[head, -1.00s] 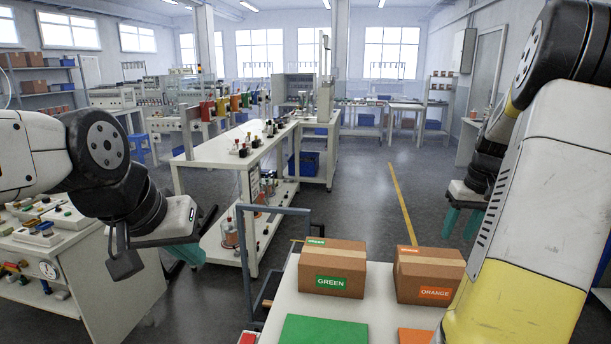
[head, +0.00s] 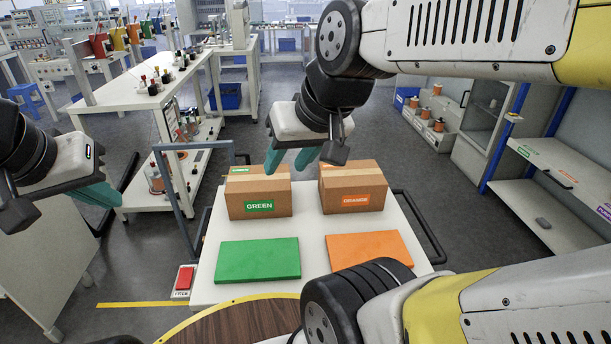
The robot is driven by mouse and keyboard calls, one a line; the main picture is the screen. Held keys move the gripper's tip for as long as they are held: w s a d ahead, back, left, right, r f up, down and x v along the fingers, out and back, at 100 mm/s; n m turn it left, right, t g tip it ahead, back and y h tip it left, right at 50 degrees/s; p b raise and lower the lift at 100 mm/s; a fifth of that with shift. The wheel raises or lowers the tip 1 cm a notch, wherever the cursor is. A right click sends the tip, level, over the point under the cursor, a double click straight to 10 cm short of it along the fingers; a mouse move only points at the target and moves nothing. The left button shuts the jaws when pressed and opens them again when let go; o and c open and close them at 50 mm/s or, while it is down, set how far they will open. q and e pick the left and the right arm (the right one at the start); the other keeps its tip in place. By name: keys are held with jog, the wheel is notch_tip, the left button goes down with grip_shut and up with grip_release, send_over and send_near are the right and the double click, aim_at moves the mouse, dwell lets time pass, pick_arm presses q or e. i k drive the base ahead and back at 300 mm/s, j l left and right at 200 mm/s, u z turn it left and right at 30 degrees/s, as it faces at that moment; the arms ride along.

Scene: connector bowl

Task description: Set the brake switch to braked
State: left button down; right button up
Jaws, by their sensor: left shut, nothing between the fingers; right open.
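The brake switch (head: 184,278) is a red rocker in a pale housing at the near left corner of the white cart top (head: 208,292). A label below the red part appears to read FREE. My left gripper (head: 112,196) is shut and empty, up and to the left of the switch in the picture and apart from it. My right gripper (head: 290,160) is open and empty, over the back of the cart near the boxes. Nothing hides the switch.
A GREEN box (head: 258,190) and an ORANGE box (head: 352,188) stand on the cart behind a green mat (head: 258,260) and an orange mat (head: 370,248). A grey cart handle (head: 166,190) rises at the left. A round wooden surface (head: 235,322) lies in front.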

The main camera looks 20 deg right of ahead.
aim_at(185, 274)
jog(key=k+l, duration=0.1)
jog(key=l, duration=0.5)
jog(key=k+l, duration=0.1)
jog(key=l, duration=0.45)
jog(key=k+l, duration=0.1)
jog(key=l, duration=0.5)
jog(key=k+l, duration=0.1)
jog(key=l, duration=0.45)
jog(key=k+l, duration=0.1)
jog(key=l, duration=0.5)
jog(key=u, duration=1.5)
jog(key=i+j+u, duration=0.15)
jog(key=i+j, duration=0.15)
jog(key=i+j+u, duration=0.2)
jog(key=i, duration=0.35)
